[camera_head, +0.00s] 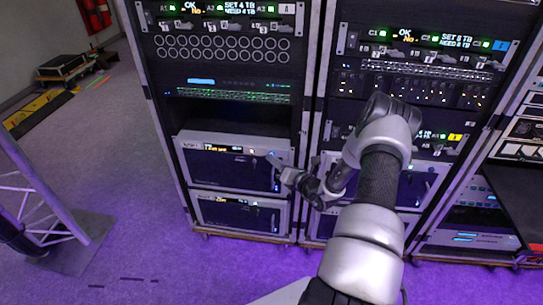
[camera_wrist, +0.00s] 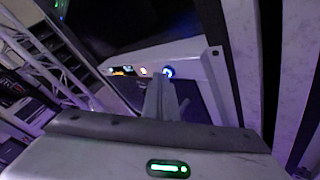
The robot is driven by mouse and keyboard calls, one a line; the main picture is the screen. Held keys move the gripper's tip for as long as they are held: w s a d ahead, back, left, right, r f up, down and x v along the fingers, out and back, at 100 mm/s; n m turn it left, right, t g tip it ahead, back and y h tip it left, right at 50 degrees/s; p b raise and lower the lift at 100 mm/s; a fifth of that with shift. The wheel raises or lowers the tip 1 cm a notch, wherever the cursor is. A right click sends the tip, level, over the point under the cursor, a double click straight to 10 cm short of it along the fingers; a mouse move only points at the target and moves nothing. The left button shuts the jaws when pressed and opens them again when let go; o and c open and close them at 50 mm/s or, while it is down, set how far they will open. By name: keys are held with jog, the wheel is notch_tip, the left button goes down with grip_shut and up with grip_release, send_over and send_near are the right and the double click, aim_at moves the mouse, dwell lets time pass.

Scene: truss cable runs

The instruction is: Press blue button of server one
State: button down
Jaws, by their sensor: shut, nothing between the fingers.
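A server (camera_head: 225,168) with a white panel edge, a dark front and a small orange display sits low in the left rack. Its panel also shows in the wrist view (camera_wrist: 190,55), tilted, with the display, a small red-white light and a glowing blue ring button (camera_wrist: 168,72). My gripper (camera_head: 272,160) is shut and empty, at the right part of this server's front. In the wrist view the closed fingers (camera_wrist: 163,82) end just below the blue button in the picture. I cannot tell whether they touch it. The button is largely hidden by the fingers in the head view.
A similar server (camera_head: 235,216) sits directly below. The right rack (camera_head: 425,95) has lit panels and stands behind my arm. A truss stand (camera_head: 50,215) is at the left on the purple carpet. The floor between the stand and the racks is clear.

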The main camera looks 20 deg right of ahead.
jog(key=shift+s+a+p, duration=0.35)
jog(key=shift+s+a, duration=0.05)
jog(key=shift+s, duration=0.3)
jog(key=shift+s+a+p, duration=0.5)
jog(key=shift+s+a, duration=0.2)
jog(key=shift+s, duration=0.35)
jog(key=shift+s+a+p, duration=0.45)
jog(key=shift+s+a, duration=0.25)
jog(key=shift+s, duration=0.3)
